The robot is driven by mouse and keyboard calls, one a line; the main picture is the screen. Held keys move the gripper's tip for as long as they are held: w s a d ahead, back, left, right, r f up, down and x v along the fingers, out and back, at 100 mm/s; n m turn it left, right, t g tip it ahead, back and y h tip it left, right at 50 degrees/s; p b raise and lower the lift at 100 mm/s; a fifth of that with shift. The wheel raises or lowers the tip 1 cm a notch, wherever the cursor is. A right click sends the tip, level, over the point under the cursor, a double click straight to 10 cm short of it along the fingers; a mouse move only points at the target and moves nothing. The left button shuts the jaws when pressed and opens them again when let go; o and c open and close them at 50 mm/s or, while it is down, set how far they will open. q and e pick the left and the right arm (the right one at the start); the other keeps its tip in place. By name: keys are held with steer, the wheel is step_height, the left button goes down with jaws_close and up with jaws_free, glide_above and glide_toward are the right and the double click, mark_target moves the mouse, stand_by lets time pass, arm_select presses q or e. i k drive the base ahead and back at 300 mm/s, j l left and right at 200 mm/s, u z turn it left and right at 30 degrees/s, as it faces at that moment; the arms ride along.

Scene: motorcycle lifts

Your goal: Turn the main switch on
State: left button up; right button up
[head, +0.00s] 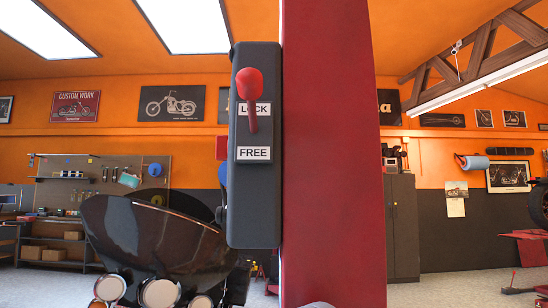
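A dark grey control box (256,205) is fixed upright on the left side of a red post, close in front of me. A red lever with a rounded knob (249,84) is on its front, with the knob at the top. The lever partly covers a white LOCK label (262,109); a FREE label (254,153) is below. No part is marked as the main switch, and I cannot tell whether this lever is it. Small red and blue parts show at the box's left edge, mostly hidden behind it. I make out neither gripper.
The wide red post (334,170) fills the centre. A glossy black motorcycle (155,245) with chrome round parts stands at lower left. Behind are a pegboard (100,178) above shelves and a grey cabinet (403,225). Open floor shows at right.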

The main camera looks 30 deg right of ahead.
mark_target(221, 142)
steer(key=i+j+z, duration=0.2)
steer(key=z, duration=0.2)
steer(key=i+j+z, duration=0.15)
steer(key=z, duration=0.2)
steer(key=i+j+z, duration=0.1)
steer(key=j+z, duration=0.3)
steer(key=i+j+z, duration=0.1)
steer(key=z, duration=0.3)
steer(key=j, duration=0.35)
